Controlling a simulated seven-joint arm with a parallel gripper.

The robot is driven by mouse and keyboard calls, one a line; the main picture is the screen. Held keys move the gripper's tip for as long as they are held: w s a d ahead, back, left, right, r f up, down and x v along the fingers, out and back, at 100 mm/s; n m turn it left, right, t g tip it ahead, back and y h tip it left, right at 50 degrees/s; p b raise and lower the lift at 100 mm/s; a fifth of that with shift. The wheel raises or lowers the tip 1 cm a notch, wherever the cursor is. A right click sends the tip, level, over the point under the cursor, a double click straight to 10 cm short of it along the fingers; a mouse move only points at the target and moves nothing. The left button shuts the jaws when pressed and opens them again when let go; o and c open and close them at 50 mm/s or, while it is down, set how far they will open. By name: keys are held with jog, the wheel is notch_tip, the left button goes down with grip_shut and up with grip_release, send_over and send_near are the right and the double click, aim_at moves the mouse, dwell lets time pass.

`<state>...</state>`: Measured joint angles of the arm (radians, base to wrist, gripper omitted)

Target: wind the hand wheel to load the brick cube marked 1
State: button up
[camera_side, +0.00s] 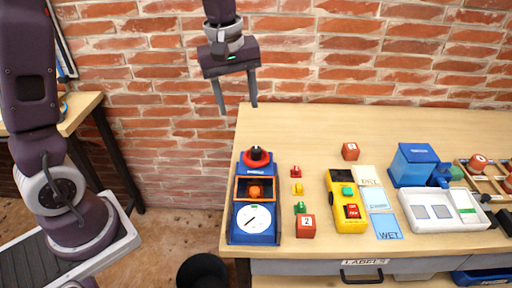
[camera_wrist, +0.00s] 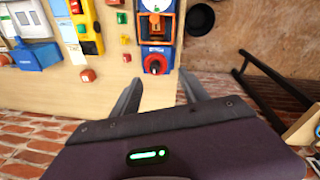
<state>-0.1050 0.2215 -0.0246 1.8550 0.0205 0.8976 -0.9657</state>
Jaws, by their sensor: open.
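The blue load tester (camera_side: 237,225) stands at the table's left end, with a white dial (camera_side: 254,218) and an orange-framed chamber. Its red hand wheel (camera_side: 257,158) with a black knob is at the far end; it also shows in the wrist view (camera_wrist: 156,64). An orange part (camera_side: 255,191) shows in the chamber. A brick cube (camera_side: 350,151) sits on the table to the right; its mark is too small to read. Another cube (camera_side: 306,226), marked 2, sits beside the tester. My gripper (camera_side: 236,108) is open and empty, above and behind the hand wheel, apart from it.
Small red, yellow and green pieces (camera_side: 297,188) stand right of the tester. Further right are a yellow device (camera_side: 347,215), labelled cards (camera_side: 386,227), a blue box (camera_side: 413,165) and a white tray (camera_side: 420,226). A brick wall (camera_side: 330,50) stands behind the table.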

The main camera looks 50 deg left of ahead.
aim_at(256, 149)
jog(key=w+a+f+n, duration=0.1)
jog(key=w+f+n, duration=0.1)
jog(key=f, duration=0.2)
jog(key=w+f+n+g, duration=0.1)
jog(key=w+f+n, duration=0.1)
jog(key=w+f, duration=0.1)
jog(key=w+a+f+n+g, duration=0.1)
jog(key=w+f+n, duration=0.1)
jog(key=f, duration=0.3)
jog(key=shift+w+a+f, duration=0.25)
jog(key=shift+w+a, duration=0.1)
jog(key=shift+w, duration=0.2)
notch_tip(256, 149, down, 7)
jog(key=shift+f, duration=0.1)
grip_shut()
